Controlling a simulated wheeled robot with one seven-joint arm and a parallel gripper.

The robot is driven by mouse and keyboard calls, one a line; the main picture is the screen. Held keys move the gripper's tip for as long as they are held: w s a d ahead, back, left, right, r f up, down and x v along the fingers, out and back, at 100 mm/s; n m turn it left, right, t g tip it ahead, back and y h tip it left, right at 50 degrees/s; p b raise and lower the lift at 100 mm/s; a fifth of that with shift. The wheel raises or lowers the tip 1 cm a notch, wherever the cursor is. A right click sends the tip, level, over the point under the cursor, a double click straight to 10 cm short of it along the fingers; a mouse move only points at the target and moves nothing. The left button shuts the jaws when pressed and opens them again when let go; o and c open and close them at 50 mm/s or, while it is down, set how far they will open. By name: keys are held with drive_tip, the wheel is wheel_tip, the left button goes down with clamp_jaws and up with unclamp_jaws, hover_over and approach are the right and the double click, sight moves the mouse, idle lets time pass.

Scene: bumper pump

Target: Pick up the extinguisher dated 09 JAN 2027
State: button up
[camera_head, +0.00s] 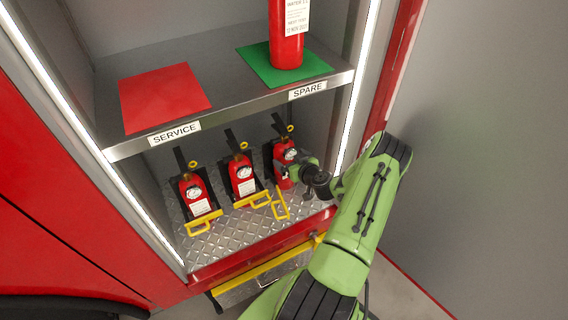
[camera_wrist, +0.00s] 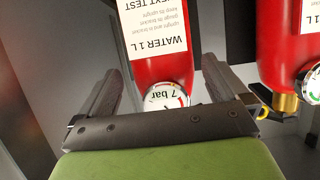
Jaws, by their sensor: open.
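Three small red extinguishers stand in black brackets in the lower bay: left (camera_head: 195,193), middle (camera_head: 242,176) and right (camera_head: 283,155). Left and middle carry white labels too small to read in the head view. My gripper (camera_head: 301,172) is at the right extinguisher. In the wrist view, my open gripper (camera_wrist: 158,85) has its fingers on either side of a red extinguisher (camera_wrist: 175,78), by its "7 bar" gauge. Its label reads "WATER 1 L" and "NEXT TEST"; the date is cut off. Contact with the fingers cannot be told. A neighbouring extinguisher (camera_wrist: 283,50) shows at right.
Yellow bars cross the left and middle brackets; the right one's yellow bar (camera_head: 280,204) hangs aside. Above, a shelf has a red mat (camera_head: 165,95) over "SERVICE" and a green mat (camera_head: 314,68) over "SPARE", bearing another extinguisher (camera_head: 286,52) dated in NOV 2027. The red mat is empty.

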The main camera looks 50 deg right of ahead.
drive_tip(key=x, duration=0.4)
drive_tip(key=shift+a, duration=0.1)
drive_tip(key=shift+s, duration=0.1)
clamp_jaws()
drive_tip(key=shift+r, duration=0.25)
